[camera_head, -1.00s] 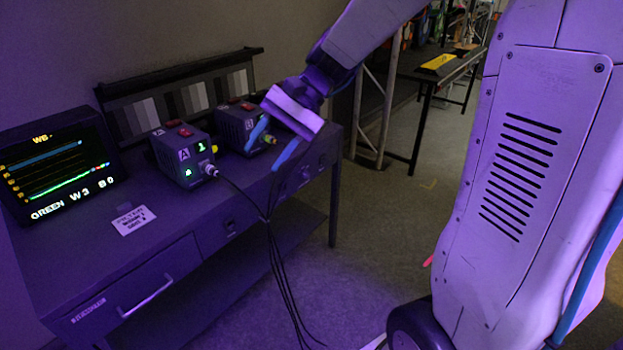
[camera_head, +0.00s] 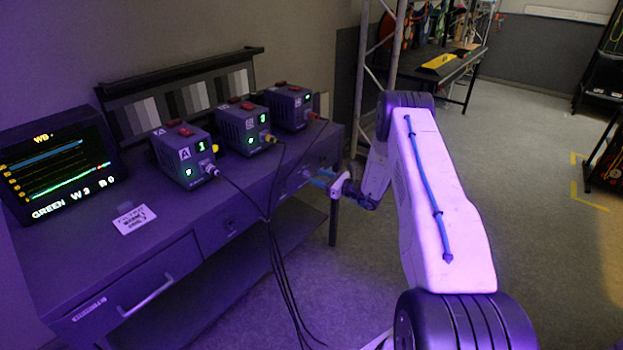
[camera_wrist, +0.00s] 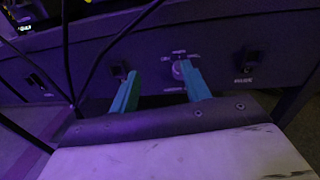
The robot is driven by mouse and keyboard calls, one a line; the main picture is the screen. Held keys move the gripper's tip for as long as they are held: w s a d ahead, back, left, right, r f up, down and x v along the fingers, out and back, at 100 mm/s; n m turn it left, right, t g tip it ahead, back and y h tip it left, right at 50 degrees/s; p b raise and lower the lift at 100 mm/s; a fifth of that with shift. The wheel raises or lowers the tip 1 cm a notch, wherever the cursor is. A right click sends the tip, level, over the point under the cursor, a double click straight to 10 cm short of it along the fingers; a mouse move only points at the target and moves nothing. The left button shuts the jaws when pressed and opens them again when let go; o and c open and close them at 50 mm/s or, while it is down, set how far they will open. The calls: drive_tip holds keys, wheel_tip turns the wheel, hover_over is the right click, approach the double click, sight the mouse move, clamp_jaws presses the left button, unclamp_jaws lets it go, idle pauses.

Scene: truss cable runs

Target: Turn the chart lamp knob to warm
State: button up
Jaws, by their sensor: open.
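A round knob (camera_wrist: 180,69) with small pale marks around it sits on the front face of the desk. In the wrist view it is partly covered by my right finger; the marks are too small to read, so I cannot tell its setting. My gripper (camera_wrist: 160,72) is open and empty, its two blue-green fingers pointing at the desk front. The knob lies toward the right fingertip, not midway between the fingers. In the head view my gripper (camera_head: 318,179) is at the desk's right front; whether it touches the knob is unclear.
Dark fittings flank the knob, one on the left (camera_wrist: 120,70) and one on the right (camera_wrist: 248,60). Cables hang in front of the desk (camera_head: 275,260). Several control boxes (camera_head: 185,158) and a monitor (camera_head: 55,165) stand on top. Floor to the right is open.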

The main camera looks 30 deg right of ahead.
sight(309, 176)
wheel_tip(309, 176, down, 4)
drive_tip(key=d+m+t+h, duration=0.1)
drive_tip(key=d+m+h, duration=0.1)
drive_tip(key=x, duration=0.7)
drive_tip(key=shift+d, duration=0.15)
drive_tip(key=c, duration=1)
